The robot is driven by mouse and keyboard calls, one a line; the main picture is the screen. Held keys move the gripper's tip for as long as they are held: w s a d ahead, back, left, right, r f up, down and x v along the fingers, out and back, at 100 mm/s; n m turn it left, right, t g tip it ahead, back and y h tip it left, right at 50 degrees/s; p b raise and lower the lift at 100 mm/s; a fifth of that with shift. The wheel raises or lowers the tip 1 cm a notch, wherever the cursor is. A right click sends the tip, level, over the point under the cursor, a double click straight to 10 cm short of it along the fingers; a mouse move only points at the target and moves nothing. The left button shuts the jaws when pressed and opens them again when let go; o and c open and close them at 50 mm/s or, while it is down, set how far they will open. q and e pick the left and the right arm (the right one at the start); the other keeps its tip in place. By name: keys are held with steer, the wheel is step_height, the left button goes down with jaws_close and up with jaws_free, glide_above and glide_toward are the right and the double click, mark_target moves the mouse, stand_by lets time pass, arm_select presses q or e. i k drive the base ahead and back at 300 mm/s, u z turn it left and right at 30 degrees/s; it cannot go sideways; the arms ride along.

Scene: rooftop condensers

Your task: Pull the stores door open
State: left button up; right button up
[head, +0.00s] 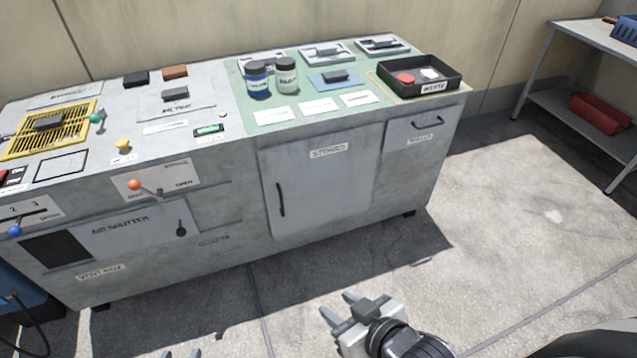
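The stores door (325,190) is a grey panel in the front of the workbench, under a "STORES" label (328,151). It looks closed, flush with the front. Its dark vertical bar handle (281,200) is on the door's left side, and nothing touches it. My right gripper (340,306) is at the bottom centre, below and to the right of the handle, in front of the bench. Its two fingers are apart with nothing between them. Only the fingertips of my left gripper (181,354) show at the bottom edge, spaced apart and seemingly empty.
The bench top (225,90) carries jars, a black waste tray (420,76) and small blocks. Right of the door is a drawer (427,130) with a bar handle; left is the air shutter panel (120,230). A side table (590,50) stands far right. The floor before the door is clear.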

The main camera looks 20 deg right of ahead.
mark_target(312, 182)
steer(key=u, duration=2)
steer(key=k, duration=1.3)
steer(key=z, duration=2)
steer(key=i, duration=0.5)
steer(key=u, duration=0.05)
